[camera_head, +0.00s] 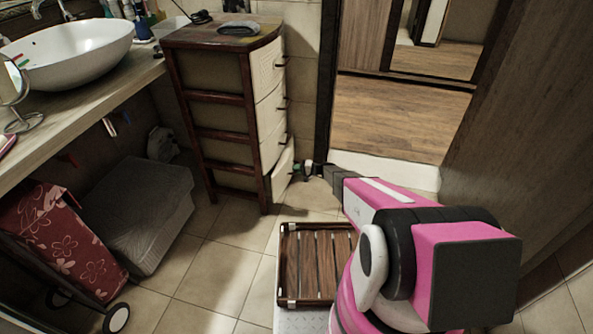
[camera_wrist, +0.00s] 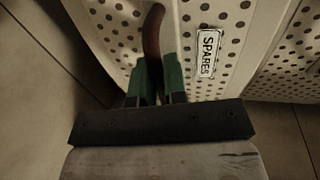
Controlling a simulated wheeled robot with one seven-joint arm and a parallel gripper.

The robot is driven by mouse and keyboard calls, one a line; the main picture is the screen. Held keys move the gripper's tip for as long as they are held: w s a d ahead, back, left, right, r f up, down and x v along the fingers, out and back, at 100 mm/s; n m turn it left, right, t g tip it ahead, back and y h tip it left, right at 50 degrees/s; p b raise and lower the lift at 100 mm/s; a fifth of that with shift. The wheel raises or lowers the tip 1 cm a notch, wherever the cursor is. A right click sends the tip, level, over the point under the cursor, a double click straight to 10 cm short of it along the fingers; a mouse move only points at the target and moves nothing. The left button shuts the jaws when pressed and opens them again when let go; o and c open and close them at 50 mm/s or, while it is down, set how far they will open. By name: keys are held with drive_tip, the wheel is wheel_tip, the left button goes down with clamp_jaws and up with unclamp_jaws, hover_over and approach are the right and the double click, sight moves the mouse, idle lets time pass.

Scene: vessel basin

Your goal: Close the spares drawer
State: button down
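The spares drawer (camera_wrist: 222,22) has a cream perforated front with a "SPARES" label (camera_wrist: 208,53) in the wrist view. In the head view it is the bottom drawer (camera_head: 282,174) of the brown-framed drawer unit, its front standing out from the frame. Its curved brown handle (camera_wrist: 152,35) passes between the green fingertips of my gripper (camera_wrist: 158,80). The fingers lie close on both sides of the handle and look shut on it. In the head view my gripper (camera_head: 298,169) is at the drawer front, small and partly hidden by my arm.
The drawers above (camera_head: 267,75) look shut. A slatted wooden mat (camera_head: 318,262) lies on the floor in front. A grey box (camera_head: 137,212) and a red floral bag (camera_head: 64,240) are at left, under the basin counter (camera_head: 85,85). Tiled floor (camera_head: 215,265) between them is clear.

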sight(290, 167)
drive_tip(key=x, duration=0.2)
drive_tip(key=r+x, duration=0.1)
drive_tip(key=x, duration=0.1)
drive_tip(key=shift+w+a, duration=0.1)
drive_tip(key=shift+a, duration=0.2)
drive_tip(key=c, duration=1.2)
unclamp_jaws()
drive_tip(key=shift+a, duration=0.1)
drive_tip(key=v, duration=1)
drive_tip(key=shift+d, duration=0.4)
